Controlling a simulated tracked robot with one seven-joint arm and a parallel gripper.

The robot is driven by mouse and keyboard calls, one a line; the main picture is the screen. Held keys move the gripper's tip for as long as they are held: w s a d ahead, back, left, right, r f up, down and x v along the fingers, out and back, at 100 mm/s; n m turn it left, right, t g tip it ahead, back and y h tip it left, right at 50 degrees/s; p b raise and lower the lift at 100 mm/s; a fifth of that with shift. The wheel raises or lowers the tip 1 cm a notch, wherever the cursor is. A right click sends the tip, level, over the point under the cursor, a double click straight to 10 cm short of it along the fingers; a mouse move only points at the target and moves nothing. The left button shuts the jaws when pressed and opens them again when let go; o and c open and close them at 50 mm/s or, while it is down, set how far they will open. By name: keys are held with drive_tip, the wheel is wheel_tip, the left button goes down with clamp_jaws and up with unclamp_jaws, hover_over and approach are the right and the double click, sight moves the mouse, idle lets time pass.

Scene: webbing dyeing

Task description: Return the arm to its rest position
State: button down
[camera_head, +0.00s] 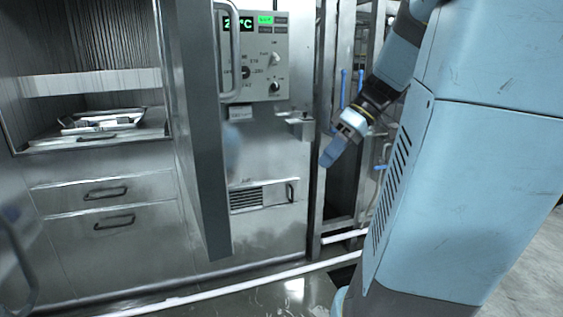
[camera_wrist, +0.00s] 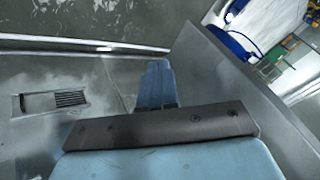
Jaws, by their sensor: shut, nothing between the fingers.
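My gripper (camera_head: 333,152) has light blue fingers and hangs from my bent arm at the right of the head view, tilted down and to the left. It is shut and empty. It is in front of the gap beside the steel machine and appears to touch nothing. In the wrist view the shut blue fingers (camera_wrist: 154,84) show at the middle, with steel surfaces beyond them. The upper part of my arm is cut off by the top edge of the head view.
A steel cabinet door (camera_head: 200,150) stands open left of centre. Behind it is a control panel (camera_head: 262,60) with a green display. A tray (camera_head: 95,122) lies in the open compartment at left, above drawers (camera_head: 105,205). Blue-handled pipework (camera_head: 358,85) is behind my arm.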

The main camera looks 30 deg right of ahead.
drive_tip(key=s+a+f+m+t+h, duration=0.1)
drive_tip(key=s+a+m+h, duration=0.2)
drive_tip(key=a, duration=0.4)
drive_tip(key=s+a+f+m+t+h, duration=0.1)
drive_tip(key=s+a+m+t+h, duration=0.1)
drive_tip(key=a, duration=0.5)
drive_tip(key=shift+s+f+m+t+h, duration=0.3)
drive_tip(key=shift+s+m+h, duration=0.15)
drive_tip(key=shift+h, duration=0.65)
drive_tip(key=shift+a, duration=0.15)
